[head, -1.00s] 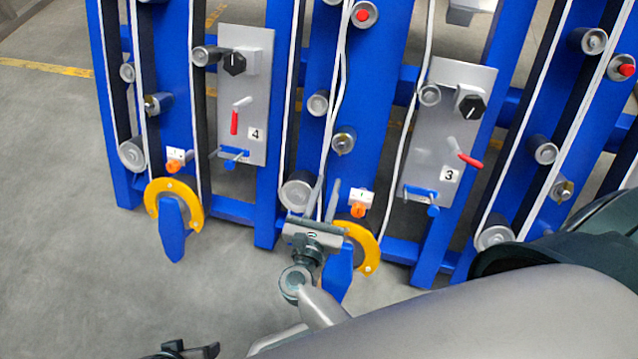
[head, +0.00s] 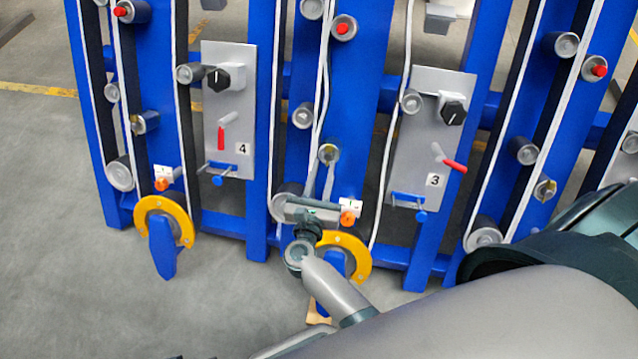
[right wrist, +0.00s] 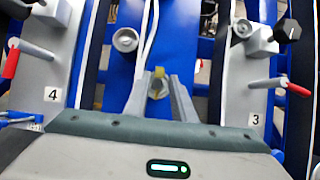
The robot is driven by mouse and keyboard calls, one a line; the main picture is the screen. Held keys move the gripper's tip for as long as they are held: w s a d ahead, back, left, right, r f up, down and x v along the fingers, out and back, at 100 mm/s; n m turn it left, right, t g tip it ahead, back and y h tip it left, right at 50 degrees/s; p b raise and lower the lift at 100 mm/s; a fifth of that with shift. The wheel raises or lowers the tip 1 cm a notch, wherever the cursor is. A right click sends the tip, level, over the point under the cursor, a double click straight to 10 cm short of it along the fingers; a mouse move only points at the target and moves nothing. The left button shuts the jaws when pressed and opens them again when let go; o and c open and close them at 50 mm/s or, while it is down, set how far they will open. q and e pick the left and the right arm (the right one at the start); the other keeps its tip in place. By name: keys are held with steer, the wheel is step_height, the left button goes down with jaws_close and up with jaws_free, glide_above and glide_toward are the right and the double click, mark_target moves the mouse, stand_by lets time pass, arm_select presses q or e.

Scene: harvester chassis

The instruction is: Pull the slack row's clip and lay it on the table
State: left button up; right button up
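In the row between panels 4 and 3, the white belt strands run unevenly and cross. A round peg end (head: 328,153) with a yellowish piece sits low on that row's blue post. It shows in the right wrist view as a metal end with a yellow piece (right wrist: 158,86), which may be the clip. My right gripper (head: 321,178) reaches up to it. In the right wrist view its open fingers (right wrist: 157,88) stand on either side of this end. Contact cannot be told. My left gripper is out of view. No table is clearly visible.
Panel 4 (head: 228,110) and panel 3 (head: 430,140) flank the row, each with a black knob, red lever and blue latch. An orange knob (head: 348,218) and a yellow ring (head: 358,262) are close by my right gripper. The floor (head: 60,270) at left is clear.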

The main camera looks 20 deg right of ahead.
mark_target(329, 146)
steer(key=x, duration=0.7)
steer(key=shift+w+d+p, duration=0.25)
steer(key=shift+w+p, duration=0.05)
steer(key=shift+p, duration=0.05)
steer(key=shift+w+d, duration=0.35)
steer(key=shift+w, duration=0.05)
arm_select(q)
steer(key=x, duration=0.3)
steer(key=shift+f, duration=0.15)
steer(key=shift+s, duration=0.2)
arm_select(e)
jaws_close()
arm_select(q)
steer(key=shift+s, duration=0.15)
